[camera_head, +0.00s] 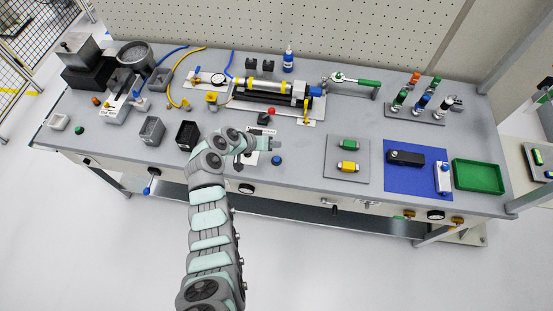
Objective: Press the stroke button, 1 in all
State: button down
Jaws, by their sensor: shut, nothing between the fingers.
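My gripper (276,146) is shut and empty. It is at the end of my arm, over the front middle of the grey bench. A small blue round button or cap (277,160) lies just below it in the picture. A red-topped black knob or lever (268,115) stands behind the gripper. I cannot tell from labels which of these is the stroke button. A white plate (263,158) shows partly under my arm, which hides much of it. I cannot tell whether the fingertips touch anything.
A yellow and black cylinder assembly (265,88) lies behind the gripper. A black bin (187,135) and a grey bin (152,130) stand left. A grey plate with green and yellow blocks (335,165), a blue mat (398,184) and a green tray (478,177) lie right.

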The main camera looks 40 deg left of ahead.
aim_at(274, 160)
notch_tip(274, 160, down, 7)
jog(key=b, duration=0.4)
jog(key=shift+f+b, duration=0.15)
jog(key=shift+b, duration=0.25)
jog(key=shift+f, duration=0.25)
jog(key=shift+b, duration=0.3)
dwell(1.0)
jog(key=shift+f+b, duration=0.45)
jog(key=shift+b, duration=0.15)
jog(key=shift+f+b, duration=0.5)
jog(key=shift+b, duration=0.05)
dwell(0.5)
jog(key=shift+r, duration=0.15)
jog(key=shift+r+p, duration=0.4)
jog(key=shift+r, duration=0.4)
